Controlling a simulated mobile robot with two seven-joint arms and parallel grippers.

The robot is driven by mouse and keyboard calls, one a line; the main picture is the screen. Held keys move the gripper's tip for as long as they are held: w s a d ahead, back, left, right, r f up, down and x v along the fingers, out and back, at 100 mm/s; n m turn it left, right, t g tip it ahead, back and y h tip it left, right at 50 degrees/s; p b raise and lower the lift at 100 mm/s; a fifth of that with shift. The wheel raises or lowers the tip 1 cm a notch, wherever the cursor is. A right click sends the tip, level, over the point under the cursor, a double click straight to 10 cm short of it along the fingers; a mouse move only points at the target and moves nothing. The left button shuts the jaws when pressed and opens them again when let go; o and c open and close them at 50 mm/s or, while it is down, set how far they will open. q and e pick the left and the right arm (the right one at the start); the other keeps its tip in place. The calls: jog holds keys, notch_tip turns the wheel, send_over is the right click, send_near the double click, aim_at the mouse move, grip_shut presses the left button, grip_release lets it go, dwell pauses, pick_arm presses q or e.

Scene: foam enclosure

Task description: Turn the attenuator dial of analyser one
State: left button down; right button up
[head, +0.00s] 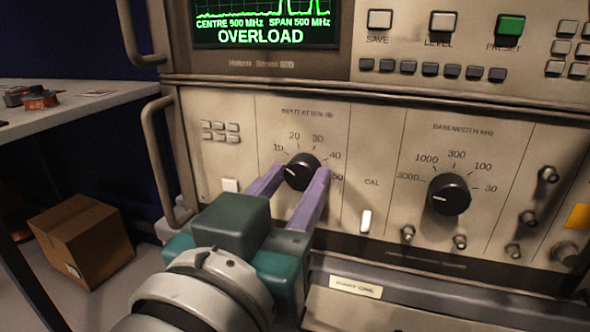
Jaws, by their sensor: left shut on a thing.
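The analyser's front panel (375,125) fills most of the head view. Its screen (265,22) shows a green trace and the word OVERLOAD. The attenuator dial (301,171) is a black round knob under the INPUT ATTEN label, with a scale from 10 to 50. Its white mark points left, a little below the 10. My left gripper (297,179) reaches in from the lower left, and its two purple fingers are shut on the dial, one on each side. My right gripper does not show.
A similar black bandwidth knob (449,194) sits to the right on the same panel. A grey handle (160,155) stands out at the panel's left edge. A white bench (75,105) and a cardboard box (82,240) are at the left.

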pick_arm(q)
jog(key=shift+m, duration=0.3)
jog(key=m, duration=0.2)
jog(key=shift+m, duration=2.5)
jog(key=shift+c, duration=2.2)
grip_release()
jog(key=shift+s, duration=0.15)
